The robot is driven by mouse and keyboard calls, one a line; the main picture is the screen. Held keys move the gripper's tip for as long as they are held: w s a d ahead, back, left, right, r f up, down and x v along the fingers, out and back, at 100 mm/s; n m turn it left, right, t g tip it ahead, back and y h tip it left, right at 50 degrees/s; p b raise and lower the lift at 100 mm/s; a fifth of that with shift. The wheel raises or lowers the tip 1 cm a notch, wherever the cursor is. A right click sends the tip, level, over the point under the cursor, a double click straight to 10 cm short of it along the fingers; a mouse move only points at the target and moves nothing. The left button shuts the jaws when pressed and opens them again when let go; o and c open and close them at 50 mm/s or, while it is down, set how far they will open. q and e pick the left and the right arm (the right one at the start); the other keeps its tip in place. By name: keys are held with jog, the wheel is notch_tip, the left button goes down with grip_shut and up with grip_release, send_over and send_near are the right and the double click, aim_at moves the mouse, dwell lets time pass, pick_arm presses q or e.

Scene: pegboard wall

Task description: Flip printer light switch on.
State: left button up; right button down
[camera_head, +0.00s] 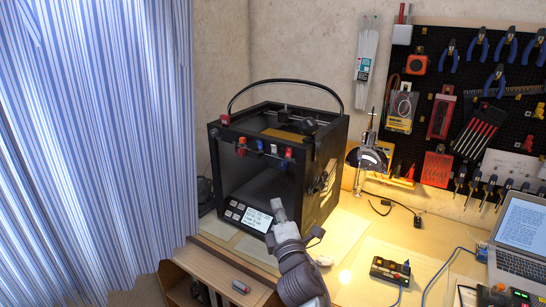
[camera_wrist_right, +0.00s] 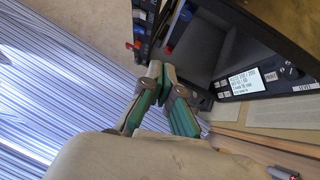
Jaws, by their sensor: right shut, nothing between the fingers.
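The black 3D printer (camera_head: 328,190) stands on the wooden desk with its open front facing left. Its screen panel (camera_head: 257,219) is at the lower front; the lit screen also shows in the right wrist view (camera_wrist_right: 246,82). I cannot make out which part is the light switch. My right gripper (camera_head: 278,205) is in front of the printer, just right of the screen in the head view. In the wrist view its green-sided fingers (camera_wrist_right: 161,69) meet at the tips, empty, with the printer front beyond. Contact with the printer cannot be told. My left gripper is not in view.
A blue striped curtain (camera_head: 95,130) hangs at the left. A desk lamp (camera_head: 366,158) stands right of the printer. A small black box (camera_head: 390,270) with wires and a laptop (camera_head: 520,240) are on the desk at right. A pegboard (camera_head: 480,75) holds tools behind.

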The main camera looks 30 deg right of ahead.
jog(key=r+n, duration=0.1)
jog(key=w+r+n+t, duration=0.1)
jog(key=r, duration=0.1)
jog(key=shift+w+r+n+t, duration=0.2)
jog(key=shift+r+n+t, duration=0.1)
jog(key=shift+n, duration=0.1)
jog(key=shift+d, duration=0.1)
jog(key=p, duration=0.3)
send_near(274, 149)
jog(key=w+a+r, duration=0.1)
jog(key=w+a, duration=0.1)
jog(key=w, duration=0.3)
jog(key=d+r, duration=0.1)
jog(key=w+d+p, duration=0.1)
jog(key=d, duration=0.1)
jog(key=shift+w+d+r, duration=0.15)
jog(key=shift+r, duration=0.25)
jog(key=shift+w, duration=0.1)
